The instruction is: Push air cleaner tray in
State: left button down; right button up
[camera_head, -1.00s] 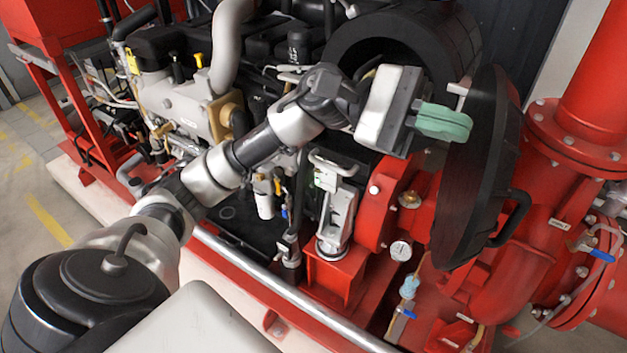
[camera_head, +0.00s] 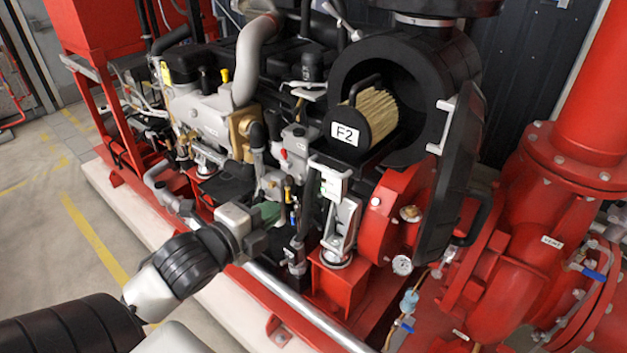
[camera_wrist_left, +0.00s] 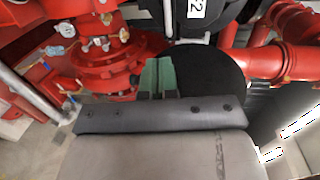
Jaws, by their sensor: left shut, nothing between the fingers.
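The air cleaner tray (camera_head: 345,133) is black and carries a white F2 label. It sticks out of the open front of the round black housing (camera_head: 458,75). A pleated tan filter (camera_head: 377,112) stands on it, partly inside the housing. The label end of the tray (camera_wrist_left: 197,9) also shows at the top of the left wrist view. My left gripper (camera_head: 268,213), with green fingers, is below and left of the tray, apart from it. In the left wrist view the green fingers (camera_wrist_left: 157,76) are together and empty. My right gripper is not in view.
The black round cover (camera_head: 450,185) hangs open at the right of the housing. A grey bracket (camera_head: 343,215) stands on a red block below the tray. Engine parts crowd the left, red pipes (camera_head: 580,140) the right. Floor is open at far left.

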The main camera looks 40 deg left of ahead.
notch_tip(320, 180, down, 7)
jog(key=b, duration=0.7)
pick_arm(q)
jog(key=w+p, duration=0.4)
jog(key=w, duration=1)
jog(key=shift+d+f, duration=0.3)
jog(key=shift+f, duration=0.1)
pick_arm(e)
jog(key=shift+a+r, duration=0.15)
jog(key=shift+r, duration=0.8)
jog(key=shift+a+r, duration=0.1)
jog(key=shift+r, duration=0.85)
